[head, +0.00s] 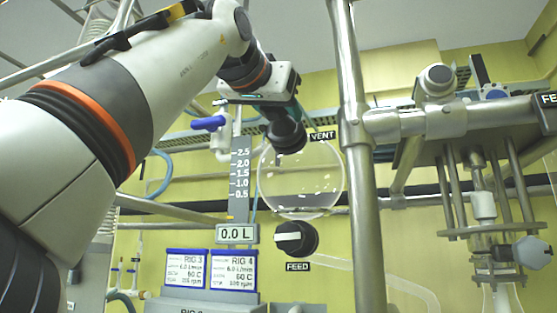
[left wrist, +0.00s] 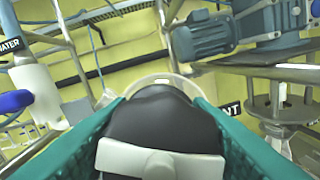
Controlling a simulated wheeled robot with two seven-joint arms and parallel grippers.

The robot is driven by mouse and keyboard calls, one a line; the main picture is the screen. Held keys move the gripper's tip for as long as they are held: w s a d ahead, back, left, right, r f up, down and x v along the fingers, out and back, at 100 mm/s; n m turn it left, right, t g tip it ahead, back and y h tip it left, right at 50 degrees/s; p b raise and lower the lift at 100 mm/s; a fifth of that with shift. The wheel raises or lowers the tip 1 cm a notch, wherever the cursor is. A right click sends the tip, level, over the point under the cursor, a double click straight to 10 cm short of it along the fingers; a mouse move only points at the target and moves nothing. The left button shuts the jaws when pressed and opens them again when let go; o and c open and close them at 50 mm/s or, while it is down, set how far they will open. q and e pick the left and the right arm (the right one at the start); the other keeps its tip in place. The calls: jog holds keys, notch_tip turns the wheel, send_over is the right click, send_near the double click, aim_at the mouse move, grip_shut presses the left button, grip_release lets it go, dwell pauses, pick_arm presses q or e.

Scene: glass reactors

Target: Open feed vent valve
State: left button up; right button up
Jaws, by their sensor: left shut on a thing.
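The vent valve is a black round knob (head: 288,138) beside the VENT label (head: 322,135), at the top of a round glass vessel (head: 300,185). My left gripper (head: 282,112) reaches it from above in the head view and is shut on it. In the left wrist view, the teal fingers of the gripper (left wrist: 158,112) lie on both sides of the dark knob (left wrist: 155,115). A pale bar handle (left wrist: 160,160) on the knob lies roughly across that picture. The knob's far side is hidden. My right gripper is in neither view.
A FEED knob (head: 295,238) with a white bar sits below the vessel. A vertical steel post (head: 358,180) stands close to the right. A blue-handled valve (head: 209,123) and a level scale (head: 240,180) are to the left. The display (head: 237,234) reads 0.0 L.

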pick_arm(q)
jog(key=o, duration=1)
jog(key=shift+s, duration=0.1)
jog(key=shift+s+a, duration=0.15)
jog(key=shift+s, duration=0.05)
jog(key=b+v, duration=0.5)
jog(key=v, duration=0.6)
jog(key=shift+s, duration=0.3)
